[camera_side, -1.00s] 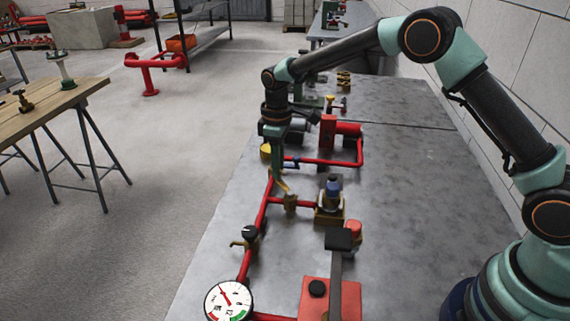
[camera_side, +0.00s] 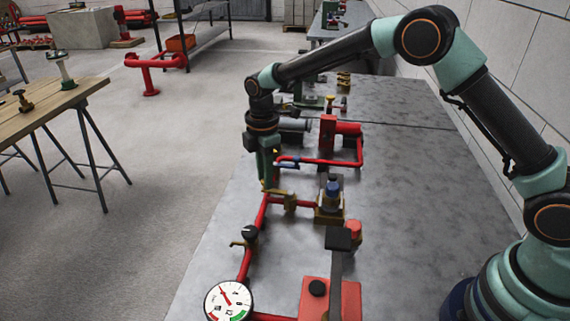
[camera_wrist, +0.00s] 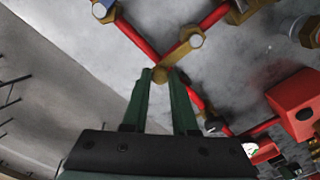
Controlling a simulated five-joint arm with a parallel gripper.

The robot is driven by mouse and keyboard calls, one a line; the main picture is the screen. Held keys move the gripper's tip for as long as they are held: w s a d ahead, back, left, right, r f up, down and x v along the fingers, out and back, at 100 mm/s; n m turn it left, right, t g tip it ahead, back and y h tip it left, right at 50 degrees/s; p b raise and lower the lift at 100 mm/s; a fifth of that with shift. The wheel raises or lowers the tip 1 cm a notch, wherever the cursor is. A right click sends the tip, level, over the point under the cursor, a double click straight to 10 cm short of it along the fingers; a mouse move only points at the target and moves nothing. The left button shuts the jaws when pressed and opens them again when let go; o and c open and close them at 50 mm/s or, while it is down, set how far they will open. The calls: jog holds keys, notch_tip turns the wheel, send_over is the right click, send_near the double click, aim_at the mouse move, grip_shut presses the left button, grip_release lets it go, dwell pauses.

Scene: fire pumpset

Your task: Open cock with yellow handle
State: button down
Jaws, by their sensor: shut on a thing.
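The brass cock (camera_side: 290,202) with the yellow handle (camera_side: 275,190) sits on a short red branch pipe, left of a brass block with a blue top. Its handle now points left, roughly along that branch pipe. My gripper (camera_side: 265,183) points down and is shut on the handle's outer end. In the wrist view, the two green fingers of my gripper (camera_wrist: 161,74) close around the brass-yellow handle end (camera_wrist: 162,74), and the cock (camera_wrist: 190,38) shows just beyond. The fingers hide part of the handle.
A pressure gauge (camera_side: 229,301) and a black-topped brass tap (camera_side: 249,236) stand nearer on the red pipe. The grey tabletop (camera_side: 410,190) is clear on the right.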

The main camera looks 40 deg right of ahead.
jog(key=shift+s+a+r+n, duration=0.15)
jog(key=shift+a+n, duration=0.1)
jog(key=shift+n, duration=0.25)
jog(key=c, duration=0.7)
grip_release()
notch_tip(320, 180, up, 12)
